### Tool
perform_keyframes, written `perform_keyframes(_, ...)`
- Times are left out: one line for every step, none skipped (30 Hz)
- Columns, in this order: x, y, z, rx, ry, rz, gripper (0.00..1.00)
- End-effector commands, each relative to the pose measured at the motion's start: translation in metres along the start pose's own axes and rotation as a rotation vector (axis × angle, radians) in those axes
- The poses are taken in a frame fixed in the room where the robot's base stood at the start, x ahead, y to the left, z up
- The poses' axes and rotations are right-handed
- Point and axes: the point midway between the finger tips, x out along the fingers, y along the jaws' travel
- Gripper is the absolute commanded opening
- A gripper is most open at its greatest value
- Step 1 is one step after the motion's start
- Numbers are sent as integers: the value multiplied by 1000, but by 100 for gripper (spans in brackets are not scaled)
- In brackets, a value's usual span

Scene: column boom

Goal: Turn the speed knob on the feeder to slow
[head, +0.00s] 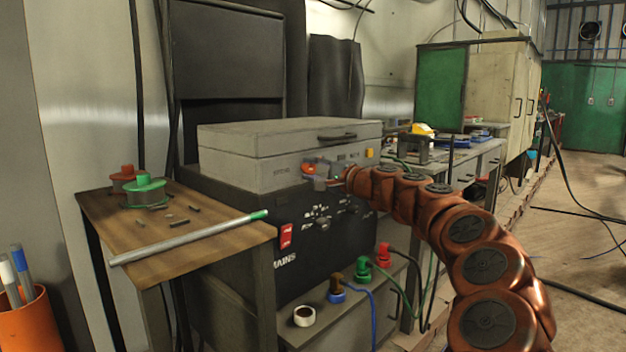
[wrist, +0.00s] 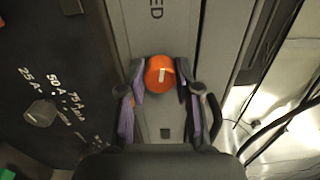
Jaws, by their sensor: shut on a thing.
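The feeder (head: 250,174) is a light grey box with a lid and handle, standing on a black power unit. Its orange speed knob (wrist: 160,74) has a white pointer line and shows in the wrist view near part of a label reading "ED". The line lies nearly along the picture's vertical. My gripper (wrist: 160,84) has its two fingers closed on the sides of the knob. The slow and fast marks cannot be read.
The black unit (head: 292,235) below has a red switch (head: 286,236) and dials. A wooden side table (head: 100,208) at left holds spools and a metal rod (head: 190,238). Red and green plugs (head: 363,270) with cables stand below. The floor at right is mostly open, with cables.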

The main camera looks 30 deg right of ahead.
Motion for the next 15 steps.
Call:
perform_keyframes(0,4,1,-30,-4,0,0)
perform_keyframes(0,4,1,-47,-4,0,0)
perform_keyframes(0,4,1,-68,-4,0,0)
perform_keyframes(0,3,1,-84,-4,0,0)
perform_keyframes(0,3,0,-97,-4,0,0)
perform_keyframes(0,2,0,-113,-4,-1,0)
perform_keyframes(0,2,0,-124,-4,0,0)
perform_keyframes(0,2,0,-135,-4,0,0)
perform_keyframes(0,2,0,-147,-5,0,0)
perform_keyframes(0,2,0,-154,-5,0,0)
perform_keyframes(0,2,0,-160,-6,0,0)
perform_keyframes(0,2,0,-167,-6,0,0)
perform_keyframes(0,2,0,-171,-7,0,0)
perform_keyframes(0,2,1,-175,-7,0,0)
perform_keyframes(0,2,1,-179,-8,0,0)
